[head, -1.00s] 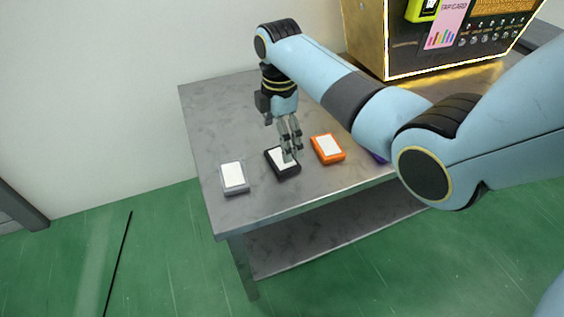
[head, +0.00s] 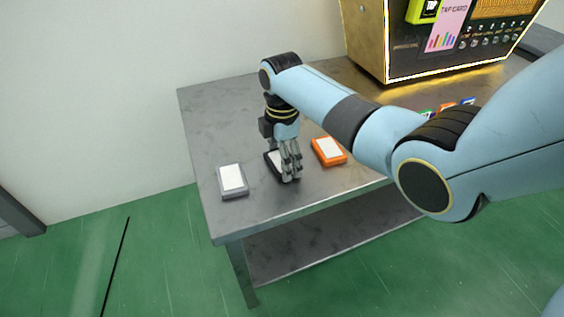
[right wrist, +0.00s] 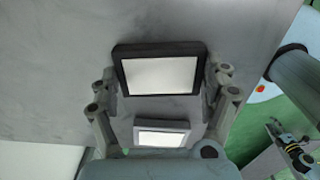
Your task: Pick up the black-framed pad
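The black-framed pad (head: 271,160), with a white face, lies flat on the grey metal table, partly hidden by my right gripper in the head view. My right gripper (head: 290,178) is down at the pad, pointing downward. In the right wrist view the pad (right wrist: 160,73) lies between the two spread fingers, one at its left side and one at its right. The gaps are small, and I cannot tell whether either finger touches it. My left gripper is absent from the head view; a small dark wrist-like part at the right wrist view's right edge seems mine, its fingers unclear.
A grey-framed pad (head: 232,180) lies left of the black one and an orange-framed pad (head: 328,151) lies right of it. The gold vending machine (head: 368,45) stands at the back right. The table (head: 220,115) is clear at the back left; its front edge is near.

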